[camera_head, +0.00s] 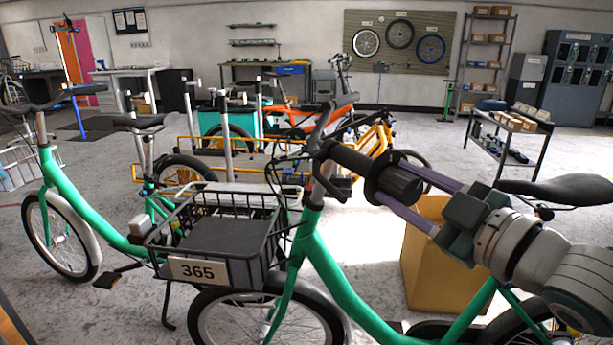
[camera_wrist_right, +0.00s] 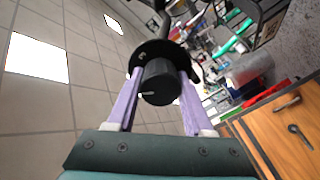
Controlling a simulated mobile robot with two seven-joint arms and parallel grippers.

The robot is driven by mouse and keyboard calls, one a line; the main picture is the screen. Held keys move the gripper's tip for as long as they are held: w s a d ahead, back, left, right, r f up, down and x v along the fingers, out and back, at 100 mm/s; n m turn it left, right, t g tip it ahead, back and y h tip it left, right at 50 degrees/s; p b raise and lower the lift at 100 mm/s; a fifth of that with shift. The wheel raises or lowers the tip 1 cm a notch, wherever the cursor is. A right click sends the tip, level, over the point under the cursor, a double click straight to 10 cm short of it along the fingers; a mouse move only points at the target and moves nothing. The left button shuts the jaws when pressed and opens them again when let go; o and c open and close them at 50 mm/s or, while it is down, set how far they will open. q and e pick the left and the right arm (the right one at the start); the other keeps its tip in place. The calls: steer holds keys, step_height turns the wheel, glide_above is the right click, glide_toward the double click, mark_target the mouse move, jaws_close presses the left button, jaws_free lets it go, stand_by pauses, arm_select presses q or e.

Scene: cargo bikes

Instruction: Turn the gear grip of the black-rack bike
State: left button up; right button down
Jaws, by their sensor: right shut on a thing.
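The green bike (camera_head: 327,265) in front carries a black front rack (camera_head: 210,247) with a plate reading 365. The black gear grip (camera_head: 402,187) sits on its handlebar, beside a wider black disc-like collar. My right gripper (camera_head: 388,182) comes in from the right, its two purple fingers shut on the gear grip, one on each side. In the right wrist view the gear grip (camera_wrist_right: 160,88) lies between the fingertips, with a small white mark on its face. My left gripper is not in view.
Another green bike (camera_head: 65,185) stands at the left. A cardboard-coloured box (camera_head: 430,262) stands behind the front bike, below my right arm. The black saddle (camera_head: 560,190) is close to that arm. A wheeled cart (camera_head: 508,138) and shelves are farther back.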

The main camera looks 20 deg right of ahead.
steer(key=n, duration=0.3)
steer(key=shift+n, duration=2.1)
steer(key=shift+c, duration=1.4)
jaws_free()
steer(key=shift+s, duration=0.1)
steer(key=shift+s, duration=0.3)
steer(key=s+d, duration=0.1)
steer(key=s, duration=0.8)
